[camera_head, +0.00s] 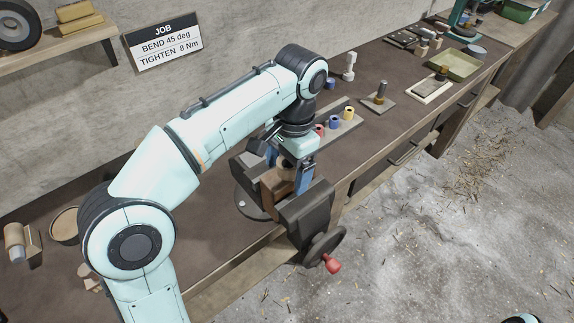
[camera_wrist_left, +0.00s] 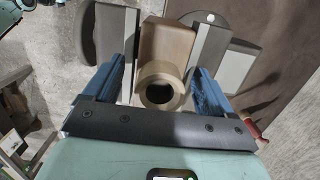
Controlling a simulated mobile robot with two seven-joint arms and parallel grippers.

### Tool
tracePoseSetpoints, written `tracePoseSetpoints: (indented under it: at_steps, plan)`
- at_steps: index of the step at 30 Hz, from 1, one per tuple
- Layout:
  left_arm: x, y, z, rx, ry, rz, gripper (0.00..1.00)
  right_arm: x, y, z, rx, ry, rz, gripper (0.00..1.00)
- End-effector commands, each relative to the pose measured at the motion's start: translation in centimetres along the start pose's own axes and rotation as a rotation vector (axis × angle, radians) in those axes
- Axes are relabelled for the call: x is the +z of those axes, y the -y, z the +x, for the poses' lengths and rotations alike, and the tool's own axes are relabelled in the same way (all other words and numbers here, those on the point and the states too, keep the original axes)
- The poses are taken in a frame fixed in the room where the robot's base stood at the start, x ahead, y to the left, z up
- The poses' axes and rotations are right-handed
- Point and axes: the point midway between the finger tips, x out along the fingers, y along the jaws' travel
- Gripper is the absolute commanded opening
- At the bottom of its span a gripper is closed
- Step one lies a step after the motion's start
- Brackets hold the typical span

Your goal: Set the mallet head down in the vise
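The mallet head (camera_wrist_left: 168,42) is a brown wooden block with a round collar and a dark hole facing the wrist camera. It sits between the grey jaws of the vise (camera_wrist_left: 208,42); whether it is seated fully cannot be told. In the head view the vise (camera_head: 303,208) is at the bench's front edge, with the mallet head (camera_head: 272,190) partly hidden by my gripper. My left gripper (camera_head: 289,170) points down over it. In the wrist view the blue fingers (camera_wrist_left: 161,76) stand either side of the collar, with a visible gap on the left.
A rack with coloured rings (camera_head: 335,124) stands just behind the vise. A small plate with a post (camera_head: 379,100) and a green tray (camera_head: 452,65) lie farther along the bench. The vise handle (camera_head: 325,246) with a red knob sticks out over the floor. A bowl (camera_head: 66,226) is at left.

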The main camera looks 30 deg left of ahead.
Motion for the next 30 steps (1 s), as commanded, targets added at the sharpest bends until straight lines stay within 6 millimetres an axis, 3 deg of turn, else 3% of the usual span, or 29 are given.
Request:
tracePoseSetpoints:
  at_steps: [7,11,24,30]
  plan:
    - [0.0,0.0,-0.1,0.0,0.002,0.0,0.84,0.0,0.0,-0.1,0.0,0.0,0.0,0.43]
    - [-0.1,0.0,-1.4,-0.001,0.0,0.0,0.84,-0.2,0.3,-0.7,-0.001,-0.003,-0.001,0.43]
    - [-0.1,0.0,-11.1,-0.002,-0.006,0.001,0.84,-2.4,2.9,-5.7,-0.013,-0.038,-0.014,0.43]
    - [-0.1,0.0,-13.2,-0.001,-0.002,0.001,0.84,-3.2,3.6,-7.0,-0.017,-0.05,-0.018,0.43]
